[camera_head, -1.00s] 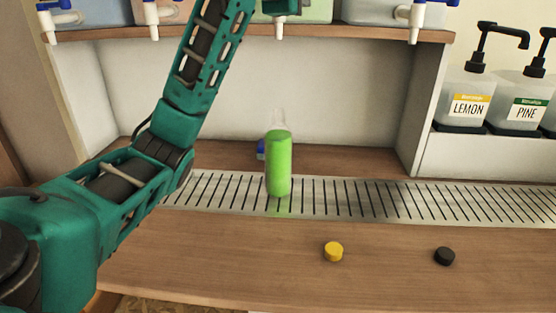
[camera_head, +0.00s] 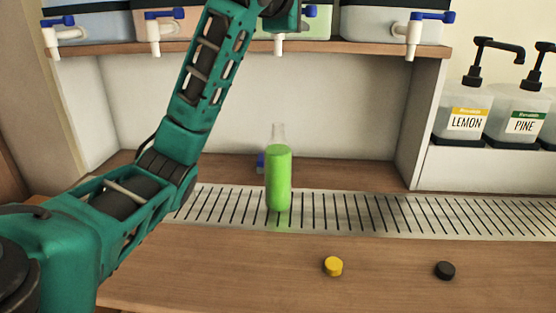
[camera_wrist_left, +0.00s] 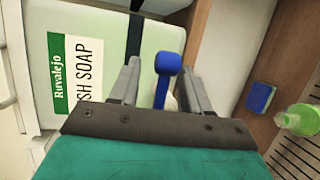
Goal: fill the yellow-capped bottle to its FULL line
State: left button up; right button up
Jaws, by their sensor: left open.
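A clear bottle (camera_head: 278,178) stands upright on the drip grate, below the white tap (camera_head: 279,44) of the green-tinted drum (camera_head: 322,20). Green liquid fills its body up to about the shoulder; the neck looks clear. No FULL line can be made out, and no stream shows under the tap. The yellow cap (camera_head: 333,266) lies on the counter in front. My left gripper (camera_wrist_left: 158,78) is open, with the tap's blue handle (camera_wrist_left: 166,70) between its fingers. In the head view its hand is partly cut off at the top. My right gripper is not in view.
A black cap (camera_head: 445,270) lies right of the yellow one. A blue block (camera_head: 261,160) sits behind the bottle. Other tapped drums line the shelf (camera_head: 350,47). LEMON (camera_head: 466,112) and PINE (camera_head: 518,115) pump bottles stand at the right. The front counter is mostly clear.

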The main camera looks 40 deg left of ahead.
pick_arm(q)
jog(key=o, duration=0.4)
jog(key=shift+s, duration=0.1)
jog(key=shift+v, duration=2.1)
jog(key=p+v, duration=0.4)
jog(key=v, duration=0.8)
jog(key=shift+s, duration=0.4)
